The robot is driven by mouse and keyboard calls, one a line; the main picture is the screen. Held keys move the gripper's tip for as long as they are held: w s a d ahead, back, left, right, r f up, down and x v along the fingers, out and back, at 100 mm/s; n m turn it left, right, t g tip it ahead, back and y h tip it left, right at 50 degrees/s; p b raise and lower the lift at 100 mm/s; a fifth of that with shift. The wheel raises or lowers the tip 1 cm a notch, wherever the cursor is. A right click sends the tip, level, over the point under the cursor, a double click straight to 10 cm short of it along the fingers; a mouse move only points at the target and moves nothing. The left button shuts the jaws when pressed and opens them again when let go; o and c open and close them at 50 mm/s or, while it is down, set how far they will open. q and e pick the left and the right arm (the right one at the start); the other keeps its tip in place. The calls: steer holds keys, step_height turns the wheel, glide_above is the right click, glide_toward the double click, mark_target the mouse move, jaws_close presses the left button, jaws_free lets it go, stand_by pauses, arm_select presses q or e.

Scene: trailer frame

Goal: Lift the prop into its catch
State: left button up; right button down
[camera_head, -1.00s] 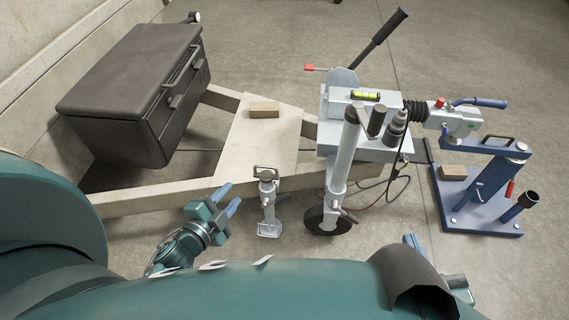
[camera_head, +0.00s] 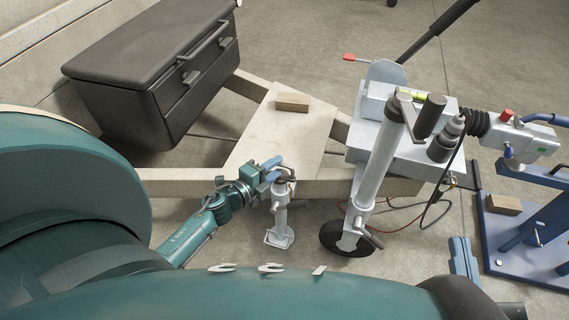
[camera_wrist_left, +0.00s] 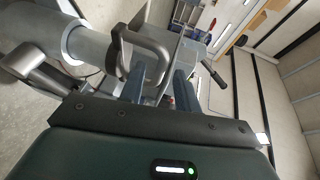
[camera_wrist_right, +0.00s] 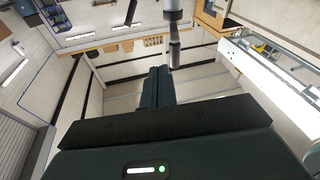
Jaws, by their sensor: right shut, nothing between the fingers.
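The prop is a short silver leg (camera_head: 281,215) with a square foot and a loop handle on top, upright beside the trailer frame. My left gripper (camera_head: 270,170) is at its top from the left. In the left wrist view the grey loop handle (camera_wrist_left: 148,42) lies at the fingertips, which stand apart around part of it; whether they touch it I cannot tell. My right gripper (camera_head: 463,258) is low at the right, away from the prop; its fingers are together and empty in the right wrist view (camera_wrist_right: 157,85). The catch I cannot make out.
The jockey wheel's post (camera_head: 378,165) stands just right of the prop, with cables on the floor behind. A wooden block (camera_head: 292,102) lies on the frame's plate. A black toolbox (camera_head: 150,65) is at the back left, a blue stand (camera_head: 525,250) at the right.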

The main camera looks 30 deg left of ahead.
arm_select(q)
steer(key=shift+b+x, duration=0.4)
steer(key=shift+x, duration=1.85)
jaws_close()
steer(key=shift+r, duration=0.1)
